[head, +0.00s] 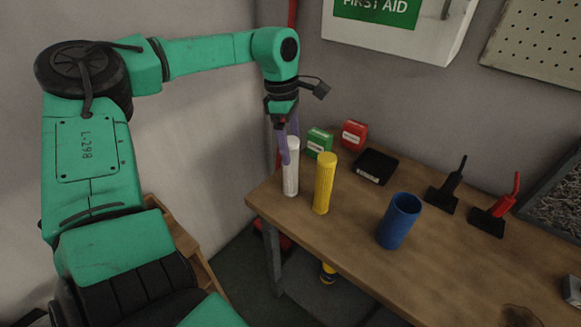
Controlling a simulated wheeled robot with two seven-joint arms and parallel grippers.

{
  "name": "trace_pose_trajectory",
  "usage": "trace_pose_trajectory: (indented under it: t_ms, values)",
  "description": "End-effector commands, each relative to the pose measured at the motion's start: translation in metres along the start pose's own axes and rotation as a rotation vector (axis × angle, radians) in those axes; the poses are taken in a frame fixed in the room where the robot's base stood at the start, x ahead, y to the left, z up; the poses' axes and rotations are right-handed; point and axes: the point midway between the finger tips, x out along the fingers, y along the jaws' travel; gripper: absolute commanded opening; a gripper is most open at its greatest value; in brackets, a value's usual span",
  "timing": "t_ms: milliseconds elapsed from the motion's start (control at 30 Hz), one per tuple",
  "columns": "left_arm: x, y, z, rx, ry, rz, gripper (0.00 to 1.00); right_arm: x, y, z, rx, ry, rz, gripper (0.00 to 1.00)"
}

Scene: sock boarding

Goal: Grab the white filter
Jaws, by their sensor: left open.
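The white filter (291,178) is a slim upright cylinder standing on the left end of the wooden table. My left gripper (288,148) comes down over it from above, its purple fingers open at the filter's upper part. One finger shows in front of the filter's left side and the other is near its top right. I cannot tell whether either finger touches it. My right gripper is not in view.
A yellow cylinder (325,183) stands close to the filter's right. Green (319,143) and red (354,134) boxes and a black tray (375,166) are behind. A blue cup (398,221) and black (447,190) and red-handled (494,212) tools stand farther right. The table's (290,224) left edge is near.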

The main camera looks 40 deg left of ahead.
Motion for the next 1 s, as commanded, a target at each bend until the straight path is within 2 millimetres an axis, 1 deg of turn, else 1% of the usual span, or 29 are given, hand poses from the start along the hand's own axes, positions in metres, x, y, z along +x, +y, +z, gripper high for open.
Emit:
trace_pose_trajectory:
  t_ms: [67, 100, 167, 200, 267, 300, 633, 767, 867, 967, 1000]
  values:
    - [0.0, 0.0, 0.0, 0.0, 0.0, 0.0, 0.86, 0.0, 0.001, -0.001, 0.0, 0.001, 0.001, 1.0]
    - [0.0, 0.0, 0.0, 0.0, 0.0, 0.0, 0.71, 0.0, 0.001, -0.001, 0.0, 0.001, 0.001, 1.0]
    - [0.0, 0.0, 0.0, 0.0, 0.0, 0.0, 0.48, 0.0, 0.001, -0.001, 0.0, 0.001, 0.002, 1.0]
    - [0.0, 0.0, 0.0, 0.0, 0.0, 0.0, 0.33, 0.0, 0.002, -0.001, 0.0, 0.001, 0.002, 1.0]
    - [0.0, 0.0, 0.0, 0.0, 0.001, 0.0, 0.1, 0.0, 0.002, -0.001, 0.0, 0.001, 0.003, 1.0]
    - [0.0, 0.0, 0.0, 0.0, 0.001, 0.0, 0.0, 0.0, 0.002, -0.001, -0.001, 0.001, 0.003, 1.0]
    - [-0.002, 0.0, 0.0, 0.0, 0.001, 0.0, 0.0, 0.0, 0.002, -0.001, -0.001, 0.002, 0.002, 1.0]
    - [-0.012, 0.001, 0.001, 0.0, 0.002, 0.002, 0.0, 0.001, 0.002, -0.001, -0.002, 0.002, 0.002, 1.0]
    - [-0.029, 0.001, 0.004, -0.001, 0.001, 0.004, 0.0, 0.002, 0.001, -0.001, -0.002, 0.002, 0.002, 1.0]
    - [-0.059, 0.001, 0.007, -0.001, 0.003, 0.007, 0.0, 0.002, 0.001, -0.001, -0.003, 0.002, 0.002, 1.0]
    - [-0.074, 0.001, 0.009, -0.001, 0.003, 0.006, 0.0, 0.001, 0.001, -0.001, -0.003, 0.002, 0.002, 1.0]
